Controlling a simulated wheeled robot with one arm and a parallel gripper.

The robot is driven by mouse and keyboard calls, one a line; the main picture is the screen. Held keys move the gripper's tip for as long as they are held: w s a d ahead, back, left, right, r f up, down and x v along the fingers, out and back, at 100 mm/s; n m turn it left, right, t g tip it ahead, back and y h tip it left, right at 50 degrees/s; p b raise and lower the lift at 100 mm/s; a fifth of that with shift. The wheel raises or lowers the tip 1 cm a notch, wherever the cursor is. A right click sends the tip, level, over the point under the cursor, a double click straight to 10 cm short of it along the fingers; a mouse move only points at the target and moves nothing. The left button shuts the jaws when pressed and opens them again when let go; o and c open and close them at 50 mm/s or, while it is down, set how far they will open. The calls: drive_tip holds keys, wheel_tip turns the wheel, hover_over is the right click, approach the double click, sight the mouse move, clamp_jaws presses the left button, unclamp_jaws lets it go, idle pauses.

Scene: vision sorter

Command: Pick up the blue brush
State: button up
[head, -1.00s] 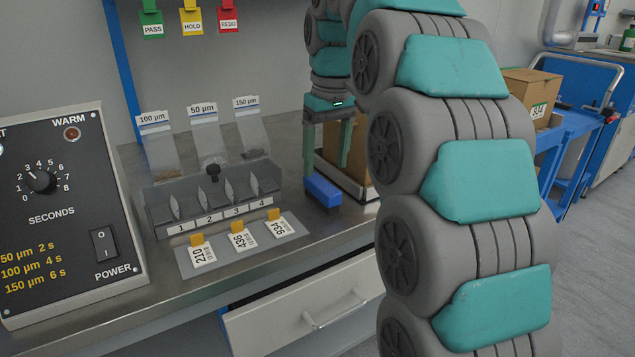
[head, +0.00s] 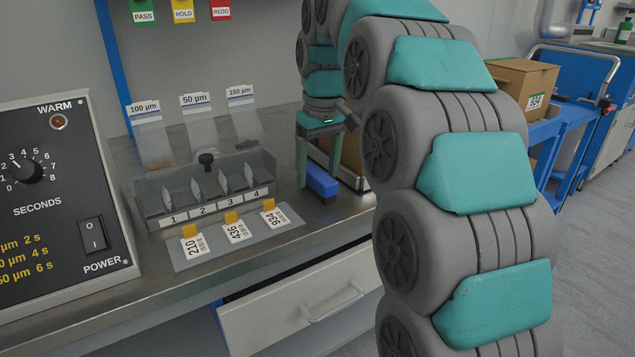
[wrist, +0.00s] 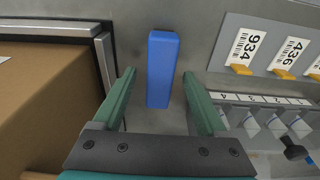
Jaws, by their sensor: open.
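The blue brush (head: 322,183) lies on the metal bench near its front edge, right of the slotted rack. It shows as a plain blue block; any bristles are hidden. My gripper (head: 318,174) points down over it, jaws open, with one finger on its left and the other behind it. In the wrist view, the brush (wrist: 162,66) sits between the two green fingertips of my gripper (wrist: 159,75), with a gap on both sides. Its far end extends past the fingertips.
A cardboard box (wrist: 45,105) in a metal-edged frame stands close to the left finger in the wrist view. On the other side are a label plate (head: 238,238) with several tags and the slotted rack (head: 205,190). An open drawer (head: 300,298) juts out below.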

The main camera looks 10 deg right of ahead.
drive_tip(key=shift+f, duration=0.6)
clamp_jaws()
